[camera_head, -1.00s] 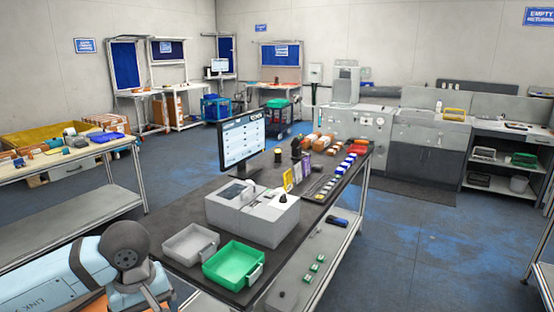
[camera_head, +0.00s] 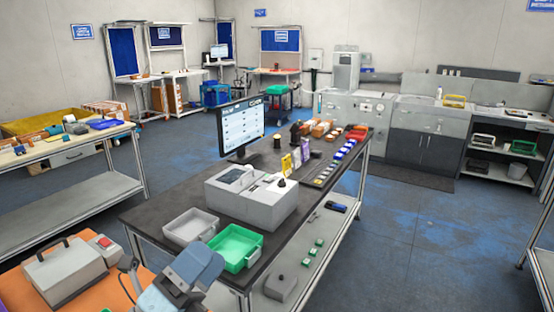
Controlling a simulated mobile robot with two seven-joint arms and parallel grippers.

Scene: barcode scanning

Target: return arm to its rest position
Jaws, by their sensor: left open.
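My left gripper (camera_head: 188,272) is at the bottom of the view, left of centre. It shows as a blue-grey and white shape, in front of the workbench's near end and overlapping the near corner of the green tray (camera_head: 235,250). It is open, and I see nothing held in it. Its lower part is cut off by the bottom edge of the picture. My right gripper is not in view.
A grey tray (camera_head: 190,229) sits beside the green one on the dark workbench (camera_head: 146,215). Behind them stand a boxy grey machine (camera_head: 262,205) and a monitor (camera_head: 243,128). Another table (camera_head: 87,130) stands at left. Blue-grey floor (camera_head: 420,235) is clear at right.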

